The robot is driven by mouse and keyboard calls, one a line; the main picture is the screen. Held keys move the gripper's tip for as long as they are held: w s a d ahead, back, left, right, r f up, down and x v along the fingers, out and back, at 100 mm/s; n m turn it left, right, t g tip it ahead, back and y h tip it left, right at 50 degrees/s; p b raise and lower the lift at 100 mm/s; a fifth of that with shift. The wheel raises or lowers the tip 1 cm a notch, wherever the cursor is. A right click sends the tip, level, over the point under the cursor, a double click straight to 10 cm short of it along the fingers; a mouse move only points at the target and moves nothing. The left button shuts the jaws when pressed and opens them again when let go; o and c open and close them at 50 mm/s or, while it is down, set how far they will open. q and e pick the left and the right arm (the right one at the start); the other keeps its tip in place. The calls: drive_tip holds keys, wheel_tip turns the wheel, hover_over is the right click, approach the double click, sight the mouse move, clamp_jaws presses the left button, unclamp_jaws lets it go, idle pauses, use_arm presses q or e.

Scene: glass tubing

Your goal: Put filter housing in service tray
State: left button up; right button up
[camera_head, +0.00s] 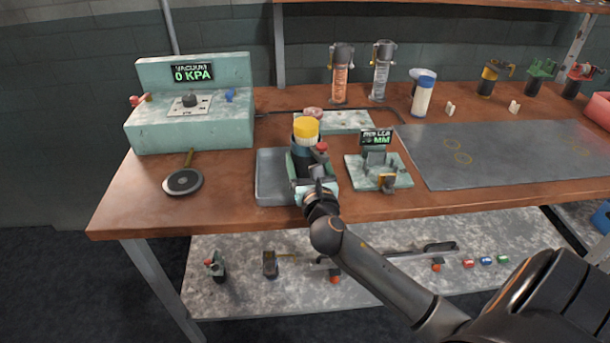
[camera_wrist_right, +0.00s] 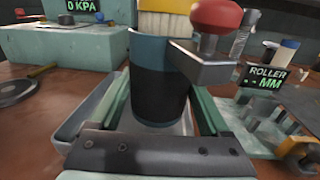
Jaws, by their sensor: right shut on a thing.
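The filter housing is a dark cylinder (camera_head: 300,160) with a yellow ribbed top and a red knob on a grey side arm. My right gripper (camera_head: 312,180) is shut on it and holds it upright. In the right wrist view the dark body (camera_wrist_right: 158,85) stands between the green fingers. The grey service tray (camera_head: 268,185) lies at the front of the bench; its rim shows at left in the wrist view (camera_wrist_right: 85,132). The housing is over the tray's right part. My left gripper is not in view.
The roller gauge stand (camera_head: 395,172) is close to the right. A teal vacuum station (camera_head: 190,115) stands at back left, with a round black disc (camera_head: 183,182) before it. Clear tubes (camera_head: 341,75) stand behind. A grey mat (camera_head: 470,160) leaves room at right.

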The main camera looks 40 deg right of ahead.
sight(305, 171)
drive_tip(key=shift+w+f, duration=0.2)
drive_tip(key=shift+w, duration=0.05)
wheel_tip(305, 171, down, 3)
drive_tip(key=shift+f+b, duration=0.2)
drive_tip(key=shift+b, duration=0.65)
drive_tip(key=shift+r, duration=0.1)
drive_tip(key=o, duration=1.3)
drive_tip(key=shift+f, duration=0.2)
drive_tip(key=shift+o, duration=0.2)
drive_tip(key=shift+r, duration=0.2)
use_arm(q)
drive_tip(key=shift+w+d+f, duration=0.3)
drive_tip(key=shift+w+d, duration=0.05)
drive_tip(key=shift+d, duration=0.05)
use_arm(e)
drive_tip(key=v, duration=1.2)
